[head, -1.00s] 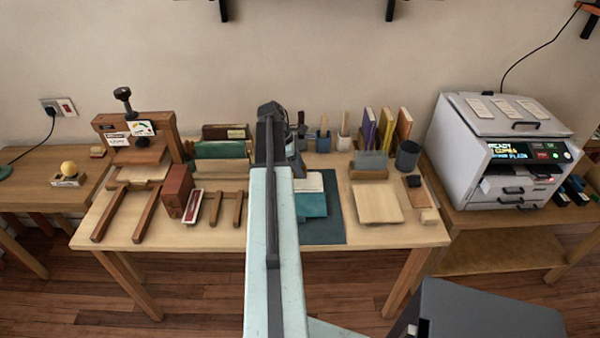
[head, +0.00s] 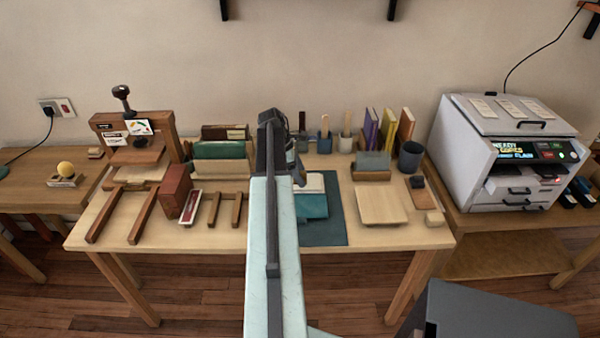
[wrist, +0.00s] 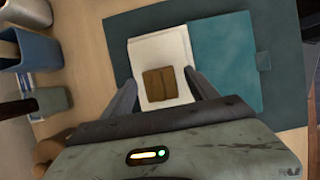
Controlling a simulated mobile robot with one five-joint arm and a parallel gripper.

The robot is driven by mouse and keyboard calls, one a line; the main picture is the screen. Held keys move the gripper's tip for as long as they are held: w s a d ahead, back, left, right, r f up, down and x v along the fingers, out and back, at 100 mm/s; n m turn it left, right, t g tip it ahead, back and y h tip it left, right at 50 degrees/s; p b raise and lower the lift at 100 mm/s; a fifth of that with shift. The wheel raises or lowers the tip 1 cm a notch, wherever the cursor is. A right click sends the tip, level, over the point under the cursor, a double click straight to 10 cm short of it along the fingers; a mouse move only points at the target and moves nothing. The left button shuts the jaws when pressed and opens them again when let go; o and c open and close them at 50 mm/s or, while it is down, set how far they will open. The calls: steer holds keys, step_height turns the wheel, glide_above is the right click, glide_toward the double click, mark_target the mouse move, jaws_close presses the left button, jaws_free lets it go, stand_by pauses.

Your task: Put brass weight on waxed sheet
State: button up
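A small brown-gold block, which looks like the brass weight (wrist: 160,84), shows in the wrist view over a pale sheet (wrist: 161,48), likely the waxed sheet. The sheet lies on an open teal folder or book (wrist: 225,65). My gripper (wrist: 164,78) has one finger on each side of the weight, with a visible gap at both sides, so it looks open. I cannot tell how high the fingers are above the sheet. In the head view my arm hides the weight; part of the pale sheet (head: 315,182) and the teal cover (head: 312,206) show right of it.
A dark teal mat (head: 325,232) lies under the folder. Cups (head: 324,143) stand behind it, and a pale board (head: 380,206) lies to the right. A red-brown block (head: 175,190) and wooden stands (head: 225,210) are left of my arm. A printer (head: 500,150) stands far right.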

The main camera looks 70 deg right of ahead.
steer(key=p+v, duration=1.1)
steer(key=v, duration=0.1)
steer(key=shift+r, duration=0.15)
